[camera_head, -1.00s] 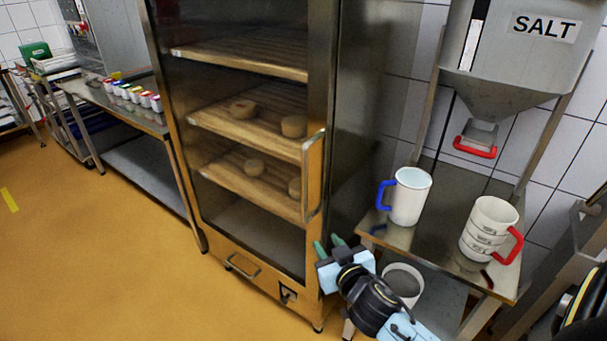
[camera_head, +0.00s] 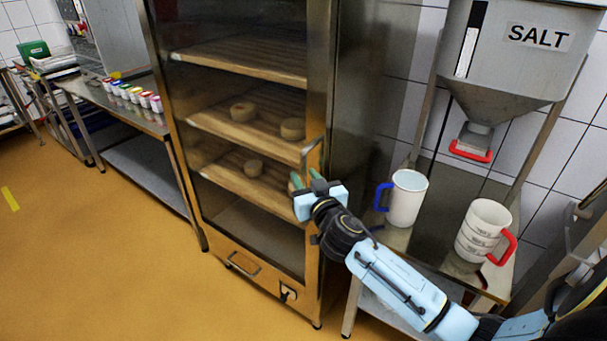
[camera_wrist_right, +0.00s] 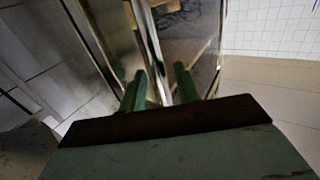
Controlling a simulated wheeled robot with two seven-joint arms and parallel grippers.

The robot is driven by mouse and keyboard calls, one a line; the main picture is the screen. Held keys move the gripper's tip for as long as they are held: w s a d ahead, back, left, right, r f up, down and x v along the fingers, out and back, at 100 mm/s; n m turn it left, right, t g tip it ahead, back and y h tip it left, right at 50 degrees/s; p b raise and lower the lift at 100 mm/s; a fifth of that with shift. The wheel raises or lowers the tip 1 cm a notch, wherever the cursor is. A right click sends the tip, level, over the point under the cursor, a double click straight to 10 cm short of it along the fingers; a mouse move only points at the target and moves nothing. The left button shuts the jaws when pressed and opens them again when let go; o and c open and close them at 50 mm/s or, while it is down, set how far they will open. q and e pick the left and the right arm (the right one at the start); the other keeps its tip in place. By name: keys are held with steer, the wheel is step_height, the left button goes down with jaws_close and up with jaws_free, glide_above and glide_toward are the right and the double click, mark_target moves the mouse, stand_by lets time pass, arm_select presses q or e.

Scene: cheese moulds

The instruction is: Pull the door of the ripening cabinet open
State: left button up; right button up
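The ripening cabinet (camera_head: 318,60) stands in the middle of the head view, with its glass-fronted door shut. The door's vertical metal handle (camera_head: 314,152) is on the door's right side; its lower part is hidden behind my right gripper (camera_head: 304,178). In the right wrist view, the handle (camera_wrist_right: 151,50) runs down between the two green fingers of the gripper (camera_wrist_right: 159,88). The fingers are apart, with visible gaps beside the bar, so the gripper looks open around or just in front of the handle. My left gripper is not in view.
Wooden shelves with several round cheeses are inside the cabinet. At the right, a steel table (camera_head: 428,262) holds a white jug with a blue handle (camera_head: 408,200) and stacked white jugs with a red handle (camera_head: 484,232), below a salt hopper (camera_head: 515,75). Floor (camera_head: 110,270) in front is clear.

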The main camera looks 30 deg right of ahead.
steer(key=shift+w+d, duration=0.2)
steer(key=shift+w, duration=0.6)
jaws_close()
